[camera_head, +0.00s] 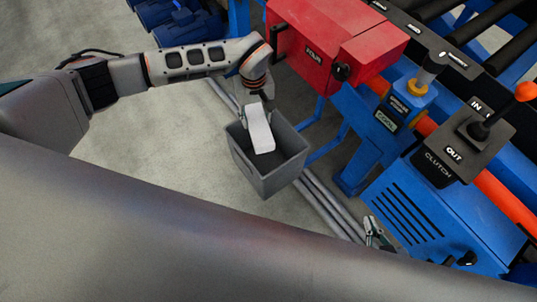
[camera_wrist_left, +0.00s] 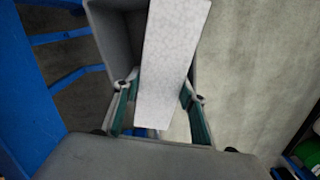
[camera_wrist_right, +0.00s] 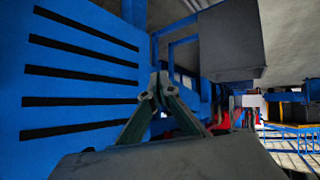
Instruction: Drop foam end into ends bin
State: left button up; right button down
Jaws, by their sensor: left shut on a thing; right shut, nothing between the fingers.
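A white foam end (camera_head: 260,129) is in my left gripper (camera_head: 259,106), over the open grey ends bin (camera_head: 271,172). In the left wrist view the foam end (camera_wrist_left: 170,65) lies between the two green-padded fingers of my left gripper (camera_wrist_left: 160,97). The bin (camera_wrist_left: 98,45) shows behind the foam; the foam hides part of its inside. My right gripper (camera_head: 376,232) is low at the blue machine, partly hidden by my own body. In the right wrist view my right gripper (camera_wrist_right: 158,88) is shut with its tips together and holds nothing.
A red box (camera_head: 330,45) stands just above and right of the bin. The blue machine (camera_head: 430,225) with a clutch lever panel (camera_head: 445,160) fills the right. Grey rails (camera_head: 325,205) run along the floor beside the bin. Open floor (camera_head: 150,130) lies left of the bin.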

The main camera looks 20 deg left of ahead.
pick_arm(q)
jog(key=f, duration=0.2)
jog(key=f+n, duration=0.1)
jog(key=shift+w+d+f+b, duration=0.2)
jog(key=shift+d+f+b, duration=0.1)
jog(key=shift+d+b, duration=0.1)
notch_tip(320, 180, down, 5)
jog(key=b, duration=0.3)
jog(key=shift+w+a, duration=0.1)
pick_arm(e)
jog(key=shift+w+a+f, duration=0.35)
jog(key=shift+a, duration=0.25)
pick_arm(q)
jog(key=o, duration=1)
jog(key=shift+o, duration=0.7)
pick_arm(e)
jog(key=shift+s+f, duration=0.1)
jog(key=shift+s, duration=0.05)
jog(key=shift+s+d, duration=0.1)
